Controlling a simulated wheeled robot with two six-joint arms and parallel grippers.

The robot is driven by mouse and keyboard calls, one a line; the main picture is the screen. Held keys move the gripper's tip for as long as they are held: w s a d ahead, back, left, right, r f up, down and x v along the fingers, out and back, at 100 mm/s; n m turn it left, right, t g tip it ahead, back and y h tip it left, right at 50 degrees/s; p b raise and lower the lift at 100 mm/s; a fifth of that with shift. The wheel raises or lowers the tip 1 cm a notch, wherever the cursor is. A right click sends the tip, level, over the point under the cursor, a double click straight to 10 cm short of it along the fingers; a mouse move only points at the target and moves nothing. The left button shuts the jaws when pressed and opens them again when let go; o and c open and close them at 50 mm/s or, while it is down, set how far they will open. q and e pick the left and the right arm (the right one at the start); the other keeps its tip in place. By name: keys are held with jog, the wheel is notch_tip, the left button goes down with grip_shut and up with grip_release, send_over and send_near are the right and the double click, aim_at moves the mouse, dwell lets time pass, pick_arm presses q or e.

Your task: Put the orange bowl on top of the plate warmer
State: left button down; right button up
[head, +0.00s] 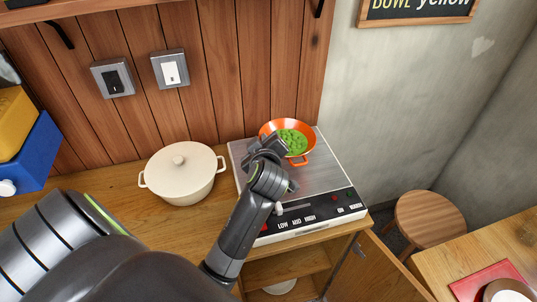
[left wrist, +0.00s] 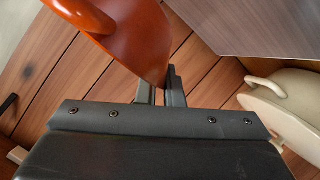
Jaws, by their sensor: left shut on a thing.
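The orange bowl (head: 302,151) holds green pieces and has small side handles. In the head view it overlaps the far part of the plate warmer's steel top (head: 323,178). I cannot tell whether it touches the top or is held above it. My left gripper (head: 270,143) is shut on the bowl's left rim. In the left wrist view the bowl (left wrist: 135,38) is at the top, with its edge between the fingers (left wrist: 160,88). My right gripper is not in view.
A cream lidded pot (head: 180,177) stands on the wooden counter left of the warmer. Blue (head: 27,155) and yellow boxes are at the far left. A plank wall with two switches is behind. An open cabinet door (head: 375,275) and a stool (head: 430,217) are at right.

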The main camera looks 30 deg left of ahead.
pick_arm(q)
jog(key=shift+f, duration=2.8)
jog(key=c, duration=1.6)
grip_release()
jog(key=shift+o, duration=0.2)
jog(key=shift+d, duration=0.1)
